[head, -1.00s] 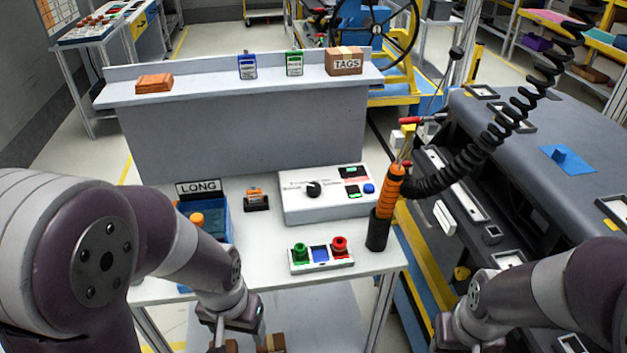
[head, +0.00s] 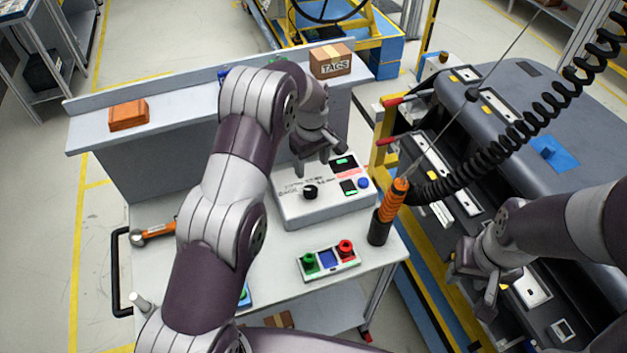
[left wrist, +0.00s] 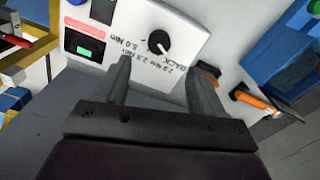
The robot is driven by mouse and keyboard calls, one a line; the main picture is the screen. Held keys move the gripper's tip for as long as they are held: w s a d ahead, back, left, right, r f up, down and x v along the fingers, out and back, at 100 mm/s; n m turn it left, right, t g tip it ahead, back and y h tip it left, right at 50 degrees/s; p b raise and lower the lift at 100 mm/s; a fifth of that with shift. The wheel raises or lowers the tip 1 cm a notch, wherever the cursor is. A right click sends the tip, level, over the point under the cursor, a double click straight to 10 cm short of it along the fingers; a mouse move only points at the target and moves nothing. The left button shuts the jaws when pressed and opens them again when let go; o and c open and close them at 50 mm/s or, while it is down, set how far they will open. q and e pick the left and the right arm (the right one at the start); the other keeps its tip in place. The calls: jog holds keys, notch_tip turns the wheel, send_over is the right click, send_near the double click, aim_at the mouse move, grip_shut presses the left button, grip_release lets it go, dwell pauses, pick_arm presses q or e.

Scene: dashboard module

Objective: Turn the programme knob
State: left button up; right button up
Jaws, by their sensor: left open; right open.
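The programme knob (head: 310,192) is a small black dial with a pale pointer on the white control box (head: 325,209). In the left wrist view the knob (left wrist: 159,42) sits on the box's white face, with printed torque marks and "BACK" around it. My left gripper (head: 325,165) is above the back of the box, apart from the knob. In the left wrist view its two fingers (left wrist: 160,82) are spread and empty, with the knob beyond them. My right gripper (head: 477,292) is open and empty at the right, over the dark dashboard module (head: 548,112).
An orange tool in a black holder (head: 379,229) stands right of the box. A button panel (head: 329,262) with green and red knobs lies in front. The back shelf (head: 95,137) carries an orange block (head: 128,115) and a TAGS carton (head: 330,62). A coiled black cable (head: 520,130) hangs at right.

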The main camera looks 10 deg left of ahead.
aim_at(310, 189)
pick_arm(q)
jog(key=f+p, duration=0.1)
jog(key=f, duration=0.2)
jog(key=f+p, duration=0.1)
jog(key=f, duration=0.2)
jog(key=a+f+p, duration=0.1)
jog(key=f, duration=0.3)
jog(key=shift+w, duration=0.4)
jog(key=shift+s+d+f+p, duration=0.25)
jog(key=shift+d+f+p, duration=0.1)
jog(key=shift+f, duration=0.1)
jog(key=shift+w+a+f, duration=0.1)
jog(key=shift+w+a, duration=0.05)
jog(key=shift+a, duration=0.05)
jog(key=shift+c, duration=0.7)
jog(key=c, duration=0.9)
